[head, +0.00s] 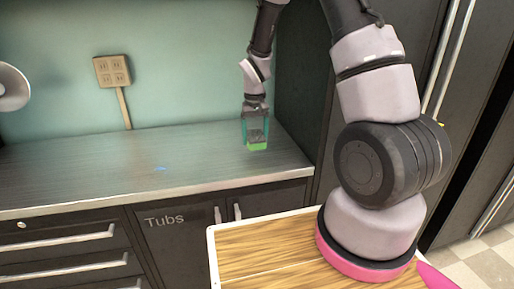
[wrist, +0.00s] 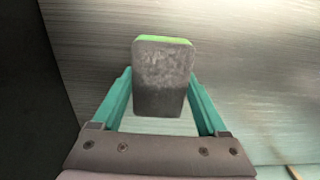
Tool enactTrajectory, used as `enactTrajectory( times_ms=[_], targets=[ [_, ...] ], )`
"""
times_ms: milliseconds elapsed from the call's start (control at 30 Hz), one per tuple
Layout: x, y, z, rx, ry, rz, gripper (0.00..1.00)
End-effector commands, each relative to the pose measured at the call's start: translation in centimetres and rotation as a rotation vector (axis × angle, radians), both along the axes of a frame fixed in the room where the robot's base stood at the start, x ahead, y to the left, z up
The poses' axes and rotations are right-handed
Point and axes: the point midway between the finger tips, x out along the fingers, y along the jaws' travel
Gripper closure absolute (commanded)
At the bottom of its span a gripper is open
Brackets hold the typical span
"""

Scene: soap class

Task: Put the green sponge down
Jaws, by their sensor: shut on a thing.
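The green sponge (head: 257,146) is at the lower end of my gripper (head: 256,130) in the head view, over the right part of the grey counter (head: 90,170). In the wrist view the sponge (wrist: 162,75) shows a dark grey face with a thin green edge at the top. The teal fingers of my gripper (wrist: 161,100) are shut on its two sides. I cannot tell whether the sponge touches the counter or hangs just above it.
A tall dark cabinet side (head: 305,80) stands close to the right of my gripper. A small blue spot (head: 160,168) lies on the counter. The counter to the left is otherwise clear. Drawers and a door marked "Tubs" (head: 165,221) are below.

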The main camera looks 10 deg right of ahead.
Motion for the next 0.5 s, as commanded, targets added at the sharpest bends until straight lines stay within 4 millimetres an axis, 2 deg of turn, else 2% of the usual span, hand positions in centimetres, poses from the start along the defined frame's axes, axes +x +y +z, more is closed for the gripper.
enactTrajectory(
  times_ms=[300,500],
  targets=[
    [0.0,0.0,-3.6,-0.001,0.002,0.001,0.84],
    [0.0,0.0,-4.0,0.000,-0.001,0.000,0.84]
  ],
)
